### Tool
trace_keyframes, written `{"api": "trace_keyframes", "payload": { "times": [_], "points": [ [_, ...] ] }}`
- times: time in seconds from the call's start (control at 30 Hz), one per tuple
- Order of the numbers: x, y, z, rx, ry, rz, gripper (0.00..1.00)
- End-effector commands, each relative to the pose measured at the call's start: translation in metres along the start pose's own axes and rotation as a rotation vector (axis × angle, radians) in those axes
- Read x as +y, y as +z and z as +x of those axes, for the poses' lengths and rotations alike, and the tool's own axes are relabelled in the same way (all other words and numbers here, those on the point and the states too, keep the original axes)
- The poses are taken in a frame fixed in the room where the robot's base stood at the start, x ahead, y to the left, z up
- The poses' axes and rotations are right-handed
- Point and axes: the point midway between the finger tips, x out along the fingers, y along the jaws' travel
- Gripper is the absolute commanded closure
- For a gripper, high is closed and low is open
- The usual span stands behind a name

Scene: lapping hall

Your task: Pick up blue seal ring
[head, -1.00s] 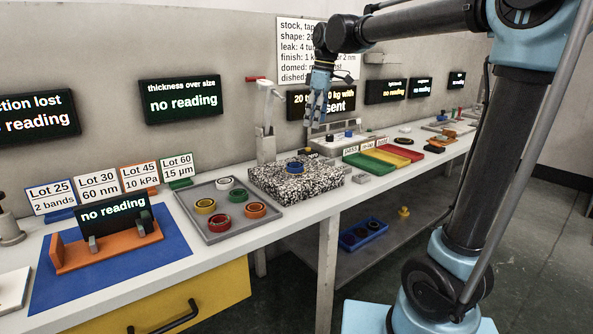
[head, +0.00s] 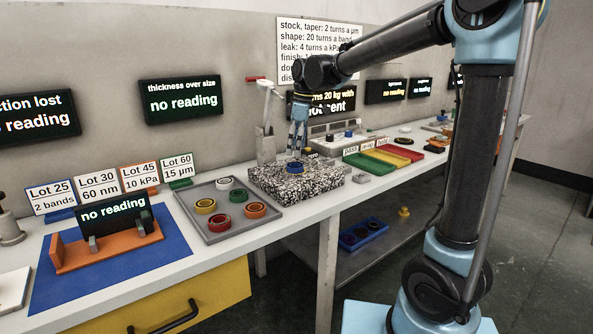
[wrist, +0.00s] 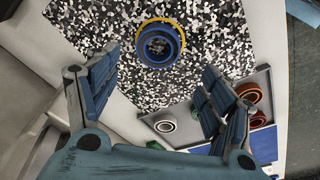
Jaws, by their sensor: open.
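The blue seal ring (head: 294,168) sits on the black-and-white speckled block (head: 285,190) on the bench. In the wrist view the blue ring (wrist: 159,45) shows from above, with a yellow-orange rim around its far side and a dark centre. My gripper (head: 299,146) points down just above the ring in the head view. In the wrist view its two blue fingers (wrist: 160,85) are spread wide with nothing between them, and the ring lies beyond the tips.
A grey tray (head: 190,194) with white, yellow, red, green and orange rings stands left of the block. A grey upright post (head: 265,140) stands behind the block. Green, yellow and red trays (head: 372,163) lie to the right.

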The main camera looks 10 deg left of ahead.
Motion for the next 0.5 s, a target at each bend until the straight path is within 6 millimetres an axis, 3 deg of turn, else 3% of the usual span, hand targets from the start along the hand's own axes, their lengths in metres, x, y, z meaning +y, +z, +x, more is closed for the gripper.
{"api": "trace_keyframes", "payload": {
  "times": [0.27,0.5],
  "points": [
    [0.001,0.001,0.017,0.0,0.0,0.001,0.26],
    [0.005,0.008,0.047,0.0,0.0,0.0,0.26]
  ]
}}
